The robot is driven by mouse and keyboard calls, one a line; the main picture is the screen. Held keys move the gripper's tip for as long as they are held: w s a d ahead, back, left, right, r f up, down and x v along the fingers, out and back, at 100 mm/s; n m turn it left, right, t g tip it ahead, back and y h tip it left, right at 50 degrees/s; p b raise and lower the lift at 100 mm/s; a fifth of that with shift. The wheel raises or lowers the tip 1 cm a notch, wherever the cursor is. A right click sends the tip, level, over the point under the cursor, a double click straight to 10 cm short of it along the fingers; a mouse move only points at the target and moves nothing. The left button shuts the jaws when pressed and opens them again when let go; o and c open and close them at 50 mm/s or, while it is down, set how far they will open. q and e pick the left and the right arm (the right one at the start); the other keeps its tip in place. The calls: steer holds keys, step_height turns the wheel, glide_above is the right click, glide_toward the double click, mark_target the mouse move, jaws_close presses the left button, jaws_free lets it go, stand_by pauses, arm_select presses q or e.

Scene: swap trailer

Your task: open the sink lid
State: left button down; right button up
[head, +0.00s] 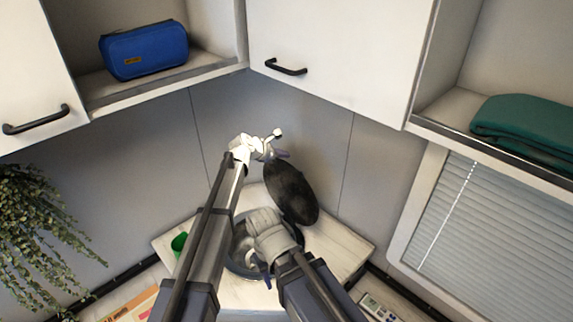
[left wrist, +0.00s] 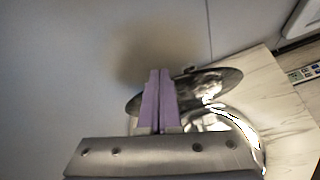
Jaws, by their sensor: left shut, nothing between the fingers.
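The sink lid (head: 291,192) is a dark, round plate raised steeply at the back of the sink (head: 233,262), against the wall corner. In the left wrist view the lid (left wrist: 212,82) is a dark, shiny disc behind the fingers, and the sink's bright metal rim (left wrist: 246,132) lies to the right. My left gripper (head: 281,154) is at the lid's upper edge, its purple fingers (left wrist: 160,85) shut with nothing between them. Whether they touch the lid is unclear. My right arm's wrist is over the sink and hides part of it; its fingers cannot be made out.
A pale wooden counter (head: 340,246) surrounds the sink. A green cup (head: 179,243) stands left of it, partly behind my left arm. Cabinets with a blue bag (head: 144,50) and green folded cloth (head: 525,122) hang above. A plant (head: 35,215) hangs at left; a window blind (head: 495,225) is at right.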

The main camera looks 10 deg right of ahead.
mark_target(290, 166)
arm_select(q)
steer(key=s+a+m+t+h+b, duration=0.1)
steer(key=s+a+m, duration=0.35)
steer(key=m, duration=1.15)
steer(key=s+a+m+b, duration=0.1)
steer(key=s+a+m, duration=0.3)
steer(key=m, duration=1.2)
steer(key=b+x, duration=0.2)
steer(key=x, duration=0.2)
steer(key=b+x, duration=0.2)
steer(key=x, duration=0.3)
steer(key=w+b+x, duration=0.1)
steer(key=b+x, duration=0.1)
steer(key=x, duration=0.2)
steer(key=shift+w, duration=0.2)
steer(key=shift+w+d+b, duration=0.1)
steer(key=shift+b, duration=0.25)
steer(key=w+d, duration=0.3)
steer(key=d, duration=0.2)
steer(key=shift+w+n, duration=0.25)
steer(key=shift+n, duration=0.05)
steer(key=shift+s+r, duration=0.1)
